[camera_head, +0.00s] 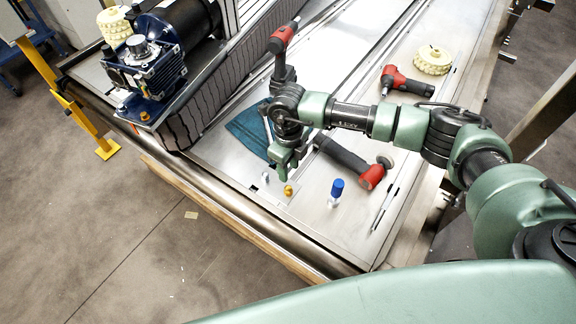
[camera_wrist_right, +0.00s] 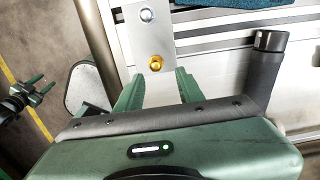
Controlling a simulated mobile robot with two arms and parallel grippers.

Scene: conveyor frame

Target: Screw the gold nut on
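The gold nut (camera_head: 289,190) is on a metal plate near the conveyor frame's front edge. In the right wrist view the gold nut (camera_wrist_right: 155,62) sits on the plate (camera_wrist_right: 152,40), just beyond the fingertips; whether a stud passes through it is not clear. A silver bolt (camera_head: 266,177) stands beside it and also shows in the wrist view (camera_wrist_right: 146,14). My right gripper (camera_head: 284,170) is just above and behind the nut. In the wrist view its fingers (camera_wrist_right: 158,82) are apart and empty. A green gripper, apparently my left (camera_wrist_right: 40,88), shows over the floor with fingers apart.
A black-and-red power tool (camera_head: 350,160) lies right of the gripper, near a blue-capped bottle (camera_head: 337,188) and a pen-like tool (camera_head: 385,207). A teal cloth (camera_head: 247,130) lies behind. A blue motor unit (camera_head: 148,70) stands at left. A red-black drill (camera_head: 402,82) lies farther back.

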